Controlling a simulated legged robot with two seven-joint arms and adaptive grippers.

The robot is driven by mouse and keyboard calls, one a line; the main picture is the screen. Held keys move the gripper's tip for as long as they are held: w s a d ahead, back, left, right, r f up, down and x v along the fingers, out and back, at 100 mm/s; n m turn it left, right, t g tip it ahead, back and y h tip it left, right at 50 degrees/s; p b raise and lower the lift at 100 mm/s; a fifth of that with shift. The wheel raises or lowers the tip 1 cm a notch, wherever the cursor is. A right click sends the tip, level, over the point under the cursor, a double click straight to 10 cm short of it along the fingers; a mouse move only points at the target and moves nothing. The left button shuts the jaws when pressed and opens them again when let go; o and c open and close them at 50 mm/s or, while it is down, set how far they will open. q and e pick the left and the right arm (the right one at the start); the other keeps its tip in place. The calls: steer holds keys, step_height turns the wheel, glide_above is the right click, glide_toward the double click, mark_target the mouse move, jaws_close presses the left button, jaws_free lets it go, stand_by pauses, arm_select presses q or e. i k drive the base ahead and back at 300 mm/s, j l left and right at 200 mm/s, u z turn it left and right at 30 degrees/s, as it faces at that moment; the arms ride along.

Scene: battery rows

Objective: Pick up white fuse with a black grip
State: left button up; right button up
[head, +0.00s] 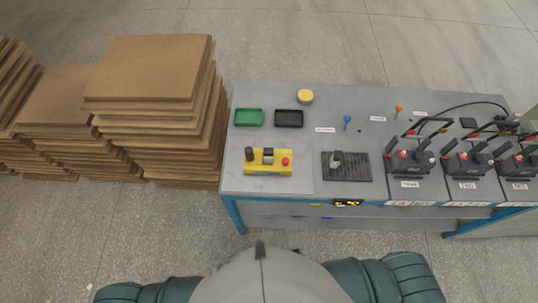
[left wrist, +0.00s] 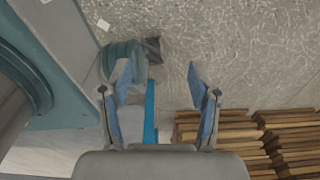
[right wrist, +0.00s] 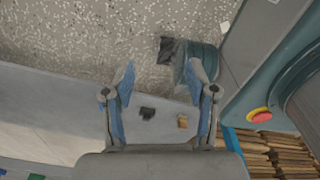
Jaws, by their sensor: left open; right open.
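In the head view a small light-and-dark piece (head: 336,160) stands on a black ribbed mat (head: 360,172) on the workbench (head: 300,187). It looks like the white fuse with a black grip, but it is too small to be sure. My left gripper (left wrist: 160,78) shows only in the left wrist view, open and empty above the floor. My right gripper (right wrist: 161,76) shows only in the right wrist view, open and empty. Neither gripper is in the head view, and both are away from the fuse.
A yellow control box (head: 268,168) with a red button, a green tray (head: 249,118), a black tray (head: 289,119) and a yellow disc (head: 305,96) are on the bench. Batteries with clamps (head: 410,162) line its right side. Stacked brown boards (head: 150,70) stand left.

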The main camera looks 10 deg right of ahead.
mark_target(268, 152)
steer(key=k+j+z, duration=0.15)
steer(key=k, duration=0.4)
steer(key=k+z, duration=0.15)
steer(key=k, duration=0.4)
